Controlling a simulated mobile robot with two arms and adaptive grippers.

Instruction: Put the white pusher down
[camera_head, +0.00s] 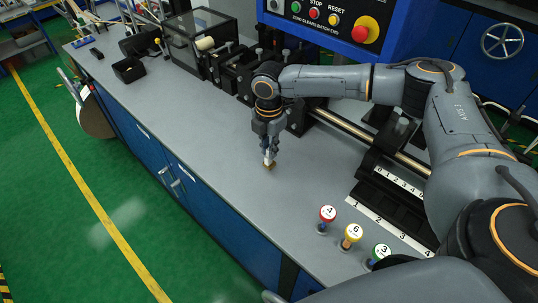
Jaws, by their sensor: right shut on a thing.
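My right gripper (268,148) points down over the grey bench top, left of the numbered rack. It is shut on the white pusher (267,158), a small white piece with a brownish lower end. The pusher is roughly upright between the fingertips, which hide its upper part. Its lower end is close to the bench; I cannot tell whether it touches. My left gripper is not in view.
Machinery (228,62) and a control panel (330,22) line the back. The bench (215,135) is clear left of the gripper.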

